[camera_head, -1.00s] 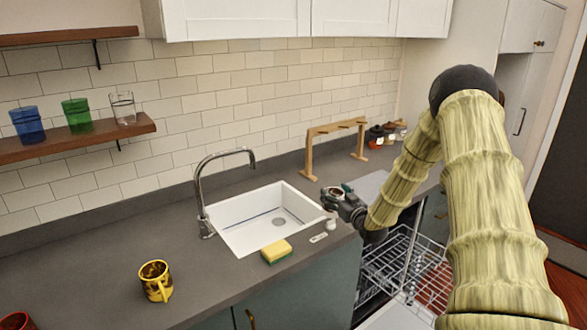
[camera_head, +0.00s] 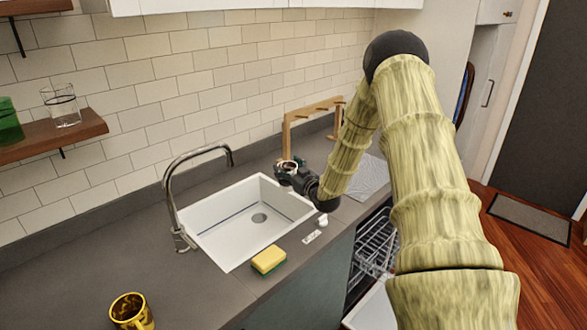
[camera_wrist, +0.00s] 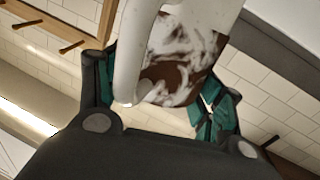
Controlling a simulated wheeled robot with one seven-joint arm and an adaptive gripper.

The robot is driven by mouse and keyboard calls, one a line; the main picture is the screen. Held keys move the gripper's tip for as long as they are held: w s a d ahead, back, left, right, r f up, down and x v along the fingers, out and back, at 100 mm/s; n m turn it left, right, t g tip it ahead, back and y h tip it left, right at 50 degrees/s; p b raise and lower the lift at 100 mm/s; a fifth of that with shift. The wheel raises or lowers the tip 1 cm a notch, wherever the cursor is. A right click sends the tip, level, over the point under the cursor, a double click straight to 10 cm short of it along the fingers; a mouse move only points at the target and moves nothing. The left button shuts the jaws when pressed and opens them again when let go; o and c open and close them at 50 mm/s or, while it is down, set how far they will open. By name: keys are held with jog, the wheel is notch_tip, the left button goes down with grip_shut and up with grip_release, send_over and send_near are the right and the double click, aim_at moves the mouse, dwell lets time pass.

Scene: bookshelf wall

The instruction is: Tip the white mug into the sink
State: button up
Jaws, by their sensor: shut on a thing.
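The white mug (camera_wrist: 185,55) fills the upper middle of the wrist view, with brown patches on its surface and its curved white handle (camera_wrist: 128,60) on the left. My gripper (camera_wrist: 160,100) is shut on it, with teal-lined fingers on both sides. In the head view my gripper (camera_head: 290,172) is at the right back end of the white sink (camera_head: 222,205). The mug is small there and mostly hidden by the gripper, so its exact tilt is unclear. The sink basin looks empty, with a round drain.
A curved faucet (camera_head: 171,200) rises at the sink's left. A yellow-green sponge (camera_head: 269,261) lies at its front edge. A yellow mug (camera_head: 132,312) stands front left. A wooden rack (camera_head: 312,106) stands behind my gripper. An open dishwasher rack (camera_head: 375,243) is below right.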

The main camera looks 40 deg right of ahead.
jog(key=shift+w+a+f+n, duration=0.15)
jog(key=shift+a+n, duration=0.15)
jog(key=shift+a, duration=0.2)
jog(key=shift+a+n, duration=0.8)
jog(key=shift+a, duration=0.2)
jog(key=a+f+n+b, duration=0.3)
jog(key=a+f+n, duration=0.1)
jog(key=n, duration=0.1)
jog(key=shift+w+a+f, duration=0.25)
jog(key=shift+a, duration=0.05)
jog(key=shift+a+f+n+b, duration=0.65)
jog(key=shift+f+n+b, duration=0.25)
jog(key=shift+n+b, duration=0.5)
